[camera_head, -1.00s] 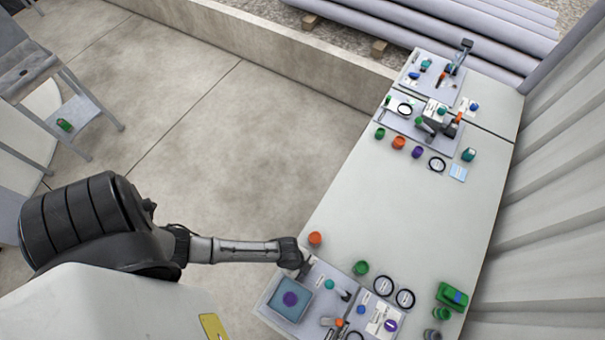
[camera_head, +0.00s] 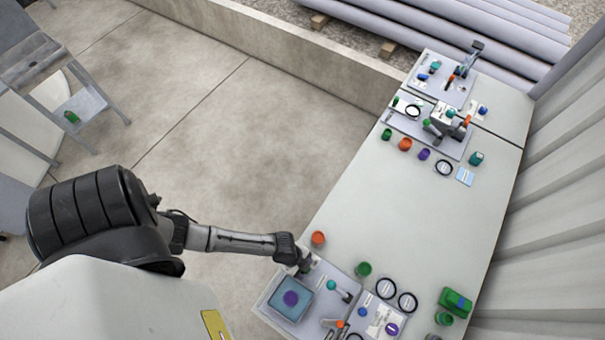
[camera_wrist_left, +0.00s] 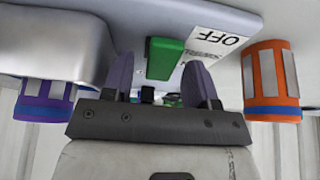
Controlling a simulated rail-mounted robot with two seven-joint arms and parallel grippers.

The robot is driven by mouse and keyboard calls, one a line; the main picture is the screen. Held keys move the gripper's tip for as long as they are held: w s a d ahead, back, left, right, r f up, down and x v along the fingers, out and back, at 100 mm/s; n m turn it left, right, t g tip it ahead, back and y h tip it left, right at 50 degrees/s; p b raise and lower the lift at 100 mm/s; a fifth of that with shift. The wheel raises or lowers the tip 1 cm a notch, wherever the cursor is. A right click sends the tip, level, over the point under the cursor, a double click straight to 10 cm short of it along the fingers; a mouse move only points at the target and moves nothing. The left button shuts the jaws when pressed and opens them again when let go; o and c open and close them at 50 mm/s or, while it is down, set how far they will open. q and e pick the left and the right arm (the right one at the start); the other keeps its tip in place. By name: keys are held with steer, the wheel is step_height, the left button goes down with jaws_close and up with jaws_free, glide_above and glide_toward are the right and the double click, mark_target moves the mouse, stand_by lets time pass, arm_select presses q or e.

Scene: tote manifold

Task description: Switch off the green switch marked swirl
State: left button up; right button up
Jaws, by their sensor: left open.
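In the left wrist view a green switch (camera_wrist_left: 165,58) stands out from a pale panel (camera_wrist_left: 140,13). A white label (camera_wrist_left: 220,45) beside it reads OFF; its smaller print is too blurred to read. My left gripper (camera_wrist_left: 161,84) is open, with one purple finger on each side of the switch; I cannot tell whether either touches it. In the head view my left gripper (camera_head: 303,264) is at the upper left edge of the near panel (camera_head: 270,299) and hides the switch. My right gripper is not in view.
In the wrist view an orange cylinder (camera_wrist_left: 270,80) is at the right and a purple one (camera_wrist_left: 45,97) at the left. The table (camera_head: 410,225) holds an orange jar (camera_head: 318,238), a green jar (camera_head: 364,269) and far panels (camera_head: 440,85). Its middle is clear.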

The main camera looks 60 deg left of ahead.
arm_select(q)
steer(key=shift+r, duration=0.1)
steer(key=v, duration=1.3)
steer(key=shift+r, duration=0.3)
steer(key=shift+a, duration=0.1)
